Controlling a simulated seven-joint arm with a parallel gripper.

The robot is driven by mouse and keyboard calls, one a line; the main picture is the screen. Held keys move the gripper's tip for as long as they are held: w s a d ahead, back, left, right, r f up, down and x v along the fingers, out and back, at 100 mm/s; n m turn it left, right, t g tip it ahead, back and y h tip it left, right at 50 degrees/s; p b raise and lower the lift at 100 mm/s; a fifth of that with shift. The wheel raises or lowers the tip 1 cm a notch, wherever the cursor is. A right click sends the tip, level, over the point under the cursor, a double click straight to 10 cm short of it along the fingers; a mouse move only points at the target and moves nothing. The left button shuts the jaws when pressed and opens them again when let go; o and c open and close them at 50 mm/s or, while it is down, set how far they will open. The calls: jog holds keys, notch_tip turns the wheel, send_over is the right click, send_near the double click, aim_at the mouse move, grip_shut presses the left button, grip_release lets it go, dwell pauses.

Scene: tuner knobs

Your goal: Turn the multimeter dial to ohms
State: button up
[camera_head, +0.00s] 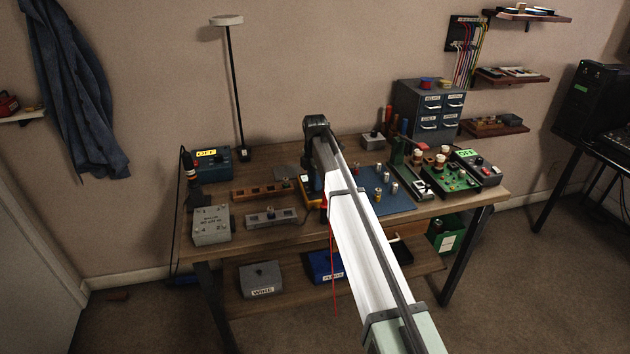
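A small yellow-orange device (309,196), which looks like the multimeter, lies at the middle of the workbench. My arm covers most of it. A small pale patch shows on it, but I cannot make out its dial or the dial's setting. A red lead hangs down over the bench front beside it. My arm reaches from the lower right to a dark joint above the bench, and a dark part goes down behind it towards the device. My gripper's fingers cannot be made out, nor whether they touch anything.
The wooden workbench (462,206) is crowded. A blue box (210,165) with a yellow OFF display and a grey box (211,226) stand left. A blue mat (397,202) with knobs lies right of my arm, then a green circuit board (455,181) and another OFF unit (484,170).

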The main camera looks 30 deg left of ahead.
jog(key=o, duration=0.5)
jog(key=shift+c, duration=0.2)
notch_tip(320, 180, up, 14)
dwell(0.4)
jog(key=shift+f, duration=0.15)
